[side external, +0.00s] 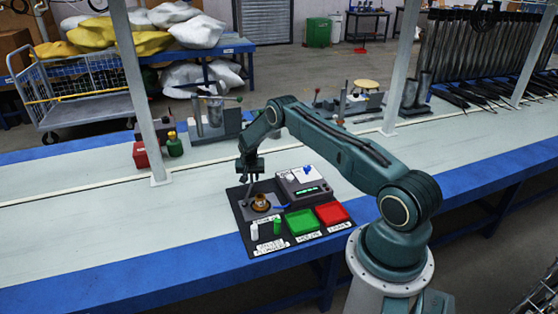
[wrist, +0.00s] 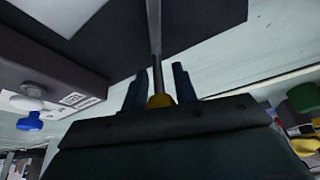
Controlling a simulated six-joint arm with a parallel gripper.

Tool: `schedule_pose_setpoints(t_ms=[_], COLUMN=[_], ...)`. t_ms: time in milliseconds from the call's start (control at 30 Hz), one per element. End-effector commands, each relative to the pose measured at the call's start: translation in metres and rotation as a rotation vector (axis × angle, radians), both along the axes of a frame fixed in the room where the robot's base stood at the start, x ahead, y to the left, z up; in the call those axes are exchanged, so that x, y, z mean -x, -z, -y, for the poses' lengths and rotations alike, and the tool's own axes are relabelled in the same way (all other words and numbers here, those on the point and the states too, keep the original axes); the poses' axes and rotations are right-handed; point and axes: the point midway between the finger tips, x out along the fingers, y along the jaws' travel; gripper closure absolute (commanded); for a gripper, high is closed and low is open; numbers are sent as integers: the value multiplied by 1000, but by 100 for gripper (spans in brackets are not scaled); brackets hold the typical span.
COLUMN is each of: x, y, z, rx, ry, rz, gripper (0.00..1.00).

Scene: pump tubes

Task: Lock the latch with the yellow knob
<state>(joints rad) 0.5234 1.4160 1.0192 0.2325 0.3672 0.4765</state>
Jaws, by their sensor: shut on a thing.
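The yellow knob (wrist: 159,101) sits between the two fingers of my gripper (wrist: 160,84) in the wrist view, at the end of a thin grey rod (wrist: 154,30). My gripper is shut on the knob. In the side view my gripper (side external: 250,178) points down over the back left part of the black mat. The knob cannot be made out there, as the gripper covers it. A small fixture with a brown round part (side external: 261,203) stands on the mat just below and in front of the gripper. Details of the latch are too small to tell.
A grey box (side external: 303,184) with a display stands to the right of the gripper; its blue knob (wrist: 29,122) shows in the wrist view.

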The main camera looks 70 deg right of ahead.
Motion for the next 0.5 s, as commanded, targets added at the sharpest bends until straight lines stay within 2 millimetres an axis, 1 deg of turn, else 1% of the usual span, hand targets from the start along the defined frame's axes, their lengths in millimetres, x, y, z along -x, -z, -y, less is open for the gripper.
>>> schedule_pose_setpoints(t_ms=[267, 500], x=[9, 28], y=[0, -1], z=[2, 4], rx=[0, 0], ry=[79, 236], rz=[0, -1], gripper=[100, 100])
